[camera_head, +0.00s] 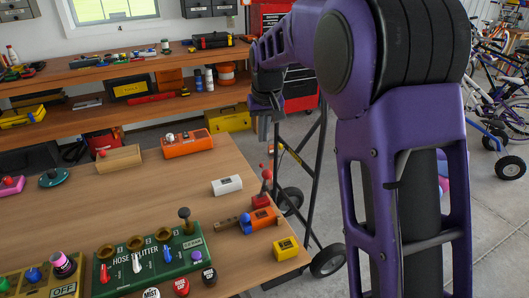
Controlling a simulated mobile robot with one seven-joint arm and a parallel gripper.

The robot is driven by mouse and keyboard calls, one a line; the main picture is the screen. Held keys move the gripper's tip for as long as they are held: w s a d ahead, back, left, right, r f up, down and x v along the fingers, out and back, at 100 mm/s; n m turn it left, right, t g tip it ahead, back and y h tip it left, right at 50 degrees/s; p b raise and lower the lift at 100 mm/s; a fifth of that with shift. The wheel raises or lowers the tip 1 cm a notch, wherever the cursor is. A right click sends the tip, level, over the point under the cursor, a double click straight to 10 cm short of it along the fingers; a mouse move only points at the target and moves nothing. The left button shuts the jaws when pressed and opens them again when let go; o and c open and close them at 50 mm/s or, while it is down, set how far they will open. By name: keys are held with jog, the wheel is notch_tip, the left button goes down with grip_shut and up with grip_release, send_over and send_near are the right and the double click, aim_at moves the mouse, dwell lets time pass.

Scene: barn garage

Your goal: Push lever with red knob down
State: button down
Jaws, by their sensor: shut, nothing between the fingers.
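Near the table's right edge, a small red-based device has an upright lever with a red knob (265,173). Other red knobs show on the table: one on a wooden box (119,159) and one on a pink device (11,185) at the far left. The picture alone does not settle which of these the task means. My gripper (268,133) points down above and behind the upright lever in the picture, apart from it. Its fingers look shut and empty, though they are small and dark.
A green hose splitter panel (150,262), a white box (227,185), an orange box (188,144) and a yellow box (286,249) share the wooden table (70,221). A black hand truck (322,263) stands just beyond its right edge. Loaded shelves line the back wall.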

send_over(264, 185)
jog(key=w, duration=0.5)
notch_tip(264, 185, down, 10)
jog(key=s, duration=0.2)
jog(key=s+r, duration=0.1)
jog(key=s, duration=0.1)
jog(key=shift+d+b, duration=0.15)
jog(key=shift+b, duration=0.15)
jog(key=shift+d+f+b, duration=0.1)
jog(key=shift+b, duration=0.2)
